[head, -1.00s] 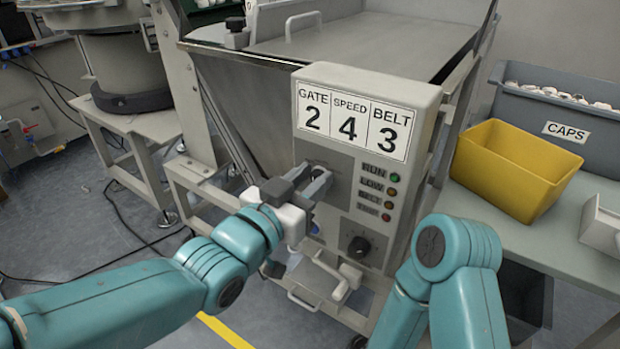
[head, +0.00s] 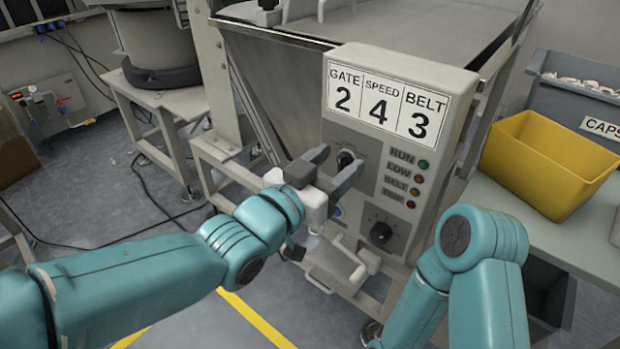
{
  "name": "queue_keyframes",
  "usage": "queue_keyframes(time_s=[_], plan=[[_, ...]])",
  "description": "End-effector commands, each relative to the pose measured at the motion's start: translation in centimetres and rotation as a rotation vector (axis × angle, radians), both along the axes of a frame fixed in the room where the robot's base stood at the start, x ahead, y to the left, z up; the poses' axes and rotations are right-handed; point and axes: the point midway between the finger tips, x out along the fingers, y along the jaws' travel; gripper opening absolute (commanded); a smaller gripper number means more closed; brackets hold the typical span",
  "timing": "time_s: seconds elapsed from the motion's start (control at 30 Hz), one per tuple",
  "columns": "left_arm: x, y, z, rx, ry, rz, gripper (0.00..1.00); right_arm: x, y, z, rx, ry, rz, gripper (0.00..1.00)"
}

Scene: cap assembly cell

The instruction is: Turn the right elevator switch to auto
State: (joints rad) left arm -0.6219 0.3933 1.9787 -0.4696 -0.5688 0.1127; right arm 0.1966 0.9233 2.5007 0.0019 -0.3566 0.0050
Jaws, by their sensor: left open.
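The elevator switch is a dark rotary knob (head: 345,159) on the front of the grey control box (head: 462,85), left of the indicator lights. Its setting and marks are too small and partly covered to read. My left gripper (head: 335,163) is open in front of the knob. Its two dark fingers point at the panel, one at the knob's upper left and one at its lower right. The knob shows between them; I cannot tell whether they touch it.
A second dial (head: 381,232) sits lower on the box, and a blue button (head: 338,211) is partly hidden by my left gripper. Indicator lights (head: 423,164) run down the right. A yellow bin (head: 545,165) stands on the right bench. Cables lie on the left floor.

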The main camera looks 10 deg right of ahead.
Motion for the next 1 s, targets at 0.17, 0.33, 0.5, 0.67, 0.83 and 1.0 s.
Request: queue_keyframes(time_s=[0.17,0.33,0.5,0.67,0.83,1.0], plan=[[-2.0,2.8,0.3,-0.001,-0.001,0.003,0.57,-0.1,0.1,0.6,0.000,0.002,0.004,0.34],[-5.0,6.5,0.3,0.000,0.000,0.003,0.57,-0.2,0.2,1.3,0.002,0.004,0.009,0.34],[-7.4,9.7,0.3,-0.001,-0.001,0.004,0.57,-0.4,0.4,1.9,0.003,0.007,0.015,0.34],[-9.0,11.6,0.2,0.000,0.000,0.003,0.57,-0.5,0.5,2.3,0.004,0.008,0.019,0.34],[-9.7,12.4,0.0,0.000,0.000,0.001,0.57,-0.5,0.5,2.4,0.004,0.010,0.021,0.34],[-9.7,12.4,0.0,0.000,0.000,0.000,0.57,-0.5,0.5,2.3,0.004,0.010,0.021,0.34]])
